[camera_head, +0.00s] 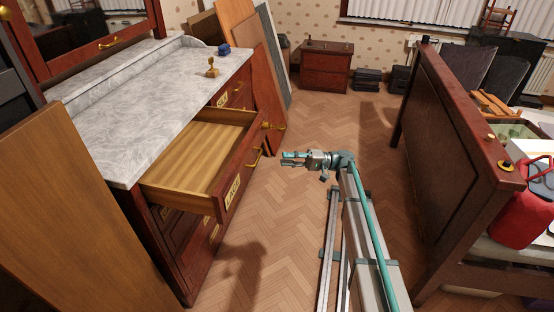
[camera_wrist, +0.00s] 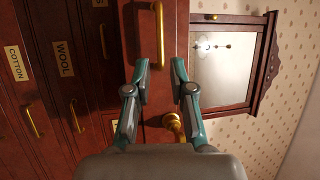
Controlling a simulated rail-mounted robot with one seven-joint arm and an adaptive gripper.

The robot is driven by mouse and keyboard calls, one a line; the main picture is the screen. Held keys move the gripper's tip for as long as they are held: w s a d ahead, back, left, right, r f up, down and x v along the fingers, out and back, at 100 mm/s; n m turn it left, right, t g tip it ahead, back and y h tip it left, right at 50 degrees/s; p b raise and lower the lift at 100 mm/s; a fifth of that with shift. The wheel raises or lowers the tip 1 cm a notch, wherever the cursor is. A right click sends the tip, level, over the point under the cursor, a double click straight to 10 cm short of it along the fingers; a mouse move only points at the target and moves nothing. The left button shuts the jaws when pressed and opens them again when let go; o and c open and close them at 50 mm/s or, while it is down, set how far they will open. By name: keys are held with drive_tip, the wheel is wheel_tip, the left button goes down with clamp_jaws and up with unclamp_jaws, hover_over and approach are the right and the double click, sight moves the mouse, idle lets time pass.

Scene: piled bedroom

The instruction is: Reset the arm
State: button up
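My gripper (camera_head: 292,158) is at the end of my arm, low over the floor and to the right of the dresser. In the wrist view my gripper (camera_wrist: 161,72) is open, with an empty gap between its two teal and grey fingers. A brass handle (camera_wrist: 159,35) on a red-brown drawer front shows beyond the gap. In the head view, bare floor shows between my fingertips and the open drawer (camera_head: 238,172). The drawer is pulled out, and its visible wooden bottom is bare.
The marble-topped dresser (camera_head: 130,110) carries a small brass stamp-like object (camera_head: 212,68) and a blue block (camera_head: 224,49). Boards lean beyond it. A dark wooden bed end (camera_head: 450,150) stands right. A small cabinet (camera_head: 327,68) stands at the back. The herringbone floor (camera_head: 325,125) between is clear.

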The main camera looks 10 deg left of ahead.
drive_tip(key=shift+w+d, duration=0.15)
drive_tip(key=shift+d, duration=0.35)
drive_tip(key=s+f+m+t+h, duration=0.4)
drive_tip(key=s+f+h, duration=0.1)
drive_tip(key=f, duration=0.8)
drive_tip(key=s+d+f+m+h+p, duration=0.25)
drive_tip(key=s+d+f+h, duration=0.5)
drive_tip(key=s+f, duration=0.8)
drive_tip(key=s+d+f+g+h+p, duration=0.1)
drive_tip(key=s+d+f+h+p, duration=0.15)
drive_tip(key=s+d, duration=0.5)
drive_tip(key=s+d+f+h+p, duration=0.15)
drive_tip(key=s+d+f, duration=0.3)
drive_tip(key=s, duration=0.55)
drive_tip(key=s+d+r+n+g+h+p, duration=0.1)
drive_tip(key=s+d+p, duration=0.1)
drive_tip(key=s, duration=0.7)
drive_tip(key=s+d+r+g+h+p, duration=0.1)
drive_tip(key=s+d, duration=0.4)
drive_tip(key=s, duration=0.5)
drive_tip(key=shift+s+d+r+n+g+p, duration=0.2)
drive_tip(key=shift+r+n+g+p, duration=0.25)
drive_tip(key=shift+p, duration=0.25)
